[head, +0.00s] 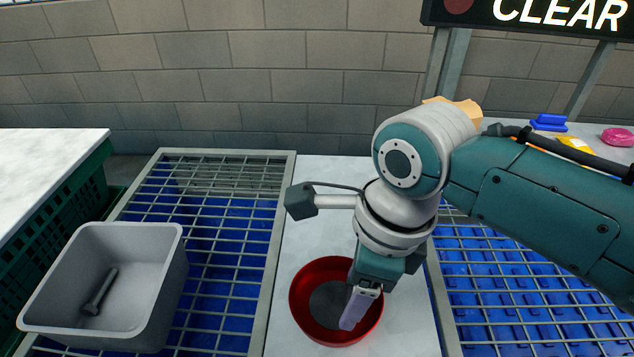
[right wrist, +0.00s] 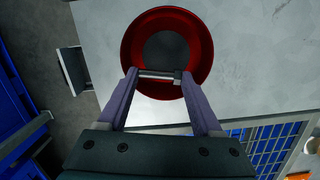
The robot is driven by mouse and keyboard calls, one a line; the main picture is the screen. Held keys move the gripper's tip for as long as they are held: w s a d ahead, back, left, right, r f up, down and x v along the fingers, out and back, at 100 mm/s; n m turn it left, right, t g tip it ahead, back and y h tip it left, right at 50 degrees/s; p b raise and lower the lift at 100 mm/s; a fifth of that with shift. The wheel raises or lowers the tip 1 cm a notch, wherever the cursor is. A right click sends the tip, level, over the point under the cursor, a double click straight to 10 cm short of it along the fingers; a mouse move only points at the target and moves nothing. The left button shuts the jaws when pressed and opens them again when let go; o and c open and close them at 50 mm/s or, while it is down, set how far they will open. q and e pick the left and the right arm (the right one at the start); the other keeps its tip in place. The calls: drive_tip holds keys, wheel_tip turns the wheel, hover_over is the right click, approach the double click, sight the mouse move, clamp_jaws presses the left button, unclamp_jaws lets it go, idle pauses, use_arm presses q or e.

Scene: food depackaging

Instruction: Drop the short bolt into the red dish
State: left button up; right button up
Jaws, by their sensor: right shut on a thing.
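The red dish (head: 300,310) stands on a pale strip of counter, with a dark round floor inside. It also shows in the right wrist view (right wrist: 195,30). My right gripper (head: 350,322) points down over the dish. In the right wrist view, my right gripper (right wrist: 158,76) is shut on a small bolt (right wrist: 157,74), which lies crosswise between the fingertips over the near part of the dish. The bolt is hidden in the head view. Another bolt (head: 99,292) lies in the grey bin at the left. My left gripper is not in view.
The grey bin (head: 160,240) stands left of the dish. Grey wire grids (head: 285,200) over blue lie on both sides of the pale counter strip (head: 285,335). Blue (head: 548,124) and pink (head: 617,136) items sit at the back right, below a CLEAR sign (head: 545,14).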

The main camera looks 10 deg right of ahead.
drive_tip(key=o, duration=1.4)
wheel_tip(320, 180, up, 10)
drive_tip(key=d+p, duration=0.1)
drive_tip(key=p, duration=0.1)
drive_tip(key=shift+s+d, duration=0.15)
drive_tip(key=shift+s, duration=0.15)
drive_tip(key=shift+f, duration=0.1)
